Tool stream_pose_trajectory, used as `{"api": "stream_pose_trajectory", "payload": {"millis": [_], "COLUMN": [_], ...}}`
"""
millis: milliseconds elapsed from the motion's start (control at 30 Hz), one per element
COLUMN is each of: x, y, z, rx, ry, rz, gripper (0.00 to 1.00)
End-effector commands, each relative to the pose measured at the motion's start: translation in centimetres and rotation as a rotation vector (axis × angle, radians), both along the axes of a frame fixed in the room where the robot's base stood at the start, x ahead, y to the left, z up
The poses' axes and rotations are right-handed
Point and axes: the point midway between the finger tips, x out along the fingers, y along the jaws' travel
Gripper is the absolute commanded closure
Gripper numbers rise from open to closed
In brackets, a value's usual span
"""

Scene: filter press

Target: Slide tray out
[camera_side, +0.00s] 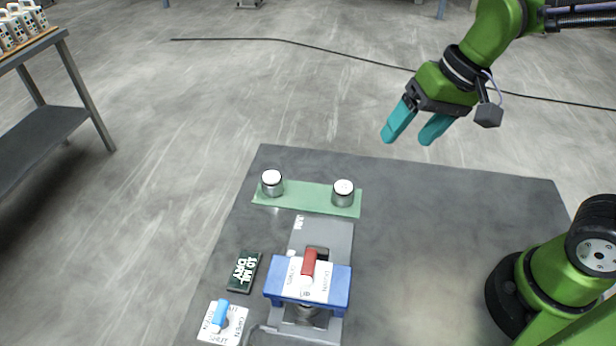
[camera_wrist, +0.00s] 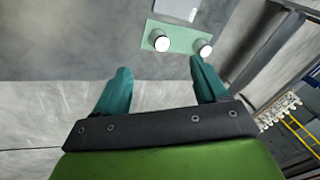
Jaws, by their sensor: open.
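My gripper (camera_side: 411,130) is open and empty, with teal fingers, held in the air above and beyond the far edge of the table. It also shows in the wrist view (camera_wrist: 160,80), its fingers apart with nothing between them. The filter press (camera_side: 338,288) stands at the front of the table, with a blue block bearing white labels and a red handle (camera_side: 309,264) on top. A grey plate (camera_side: 325,237) runs from under the blue block toward the green strip. I cannot tell which part is the tray. My gripper is far from the press and touches nothing.
Two white-topped metal cylinders (camera_side: 272,182) (camera_side: 343,192) stand on a green strip (camera_side: 307,196). A dark lettered block (camera_side: 243,271) and a blue switch (camera_side: 220,311) on a white label lie left of the press. The table's right side (camera_side: 450,230) is clear up to my base.

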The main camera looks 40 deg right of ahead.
Motion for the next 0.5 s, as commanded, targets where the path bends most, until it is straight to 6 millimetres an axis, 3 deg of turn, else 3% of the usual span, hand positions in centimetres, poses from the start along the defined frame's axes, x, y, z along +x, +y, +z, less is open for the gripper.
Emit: {"api": "stream_pose_trajectory", "payload": {"millis": [100,333,500], "x": [2.3,5.3,6.4], "y": [3.3,9.6,12.2], "z": [-1.4,-4.3,-4.0], "rx": [0.018,0.020,0.025], "ry": [0.168,0.478,0.626], "rz": [-0.021,-0.159,-0.314], "gripper": [0.28,0.28,0.28]}}
